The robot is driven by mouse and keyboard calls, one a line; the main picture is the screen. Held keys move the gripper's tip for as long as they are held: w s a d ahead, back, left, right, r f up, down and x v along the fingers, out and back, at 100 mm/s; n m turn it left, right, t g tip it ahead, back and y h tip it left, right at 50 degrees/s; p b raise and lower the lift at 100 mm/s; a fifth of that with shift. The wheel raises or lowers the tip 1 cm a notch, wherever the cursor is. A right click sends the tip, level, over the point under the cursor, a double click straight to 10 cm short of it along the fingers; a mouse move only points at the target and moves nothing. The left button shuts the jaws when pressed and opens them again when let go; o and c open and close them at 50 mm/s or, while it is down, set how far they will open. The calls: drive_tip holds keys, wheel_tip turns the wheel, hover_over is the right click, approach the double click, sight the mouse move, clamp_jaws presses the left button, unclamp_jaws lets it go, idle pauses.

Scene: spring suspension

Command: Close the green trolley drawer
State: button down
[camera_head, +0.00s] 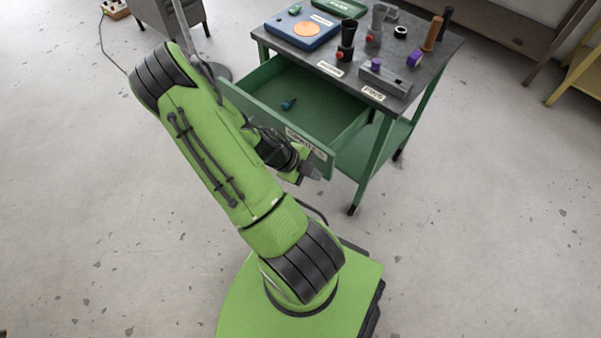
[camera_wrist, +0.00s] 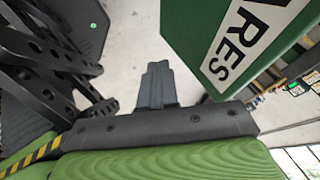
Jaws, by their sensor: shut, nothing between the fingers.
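The green trolley drawer (camera_head: 345,115) is pulled well out of the trolley toward my base. A small teal item (camera_head: 288,103) lies inside it. In the wrist view a gap shows between the fingers and the panel; contact elsewhere is hidden.
The grey trolley top (camera_head: 440,48) holds a blue tray (camera_head: 302,28), a black cup (camera_head: 347,40), a grey block (camera_head: 386,78) and other small items. A grey stand base (camera_head: 215,72) stands behind my arm. The floor right of my base is clear.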

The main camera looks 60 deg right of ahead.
drive_tip(key=shift+s+d+r, duration=0.1)
drive_tip(key=shift+s+d, duration=0.05)
drive_tip(key=shift+d, duration=0.5)
drive_tip(key=shift+s+d, duration=0.1)
drive_tip(key=shift+d, duration=0.55)
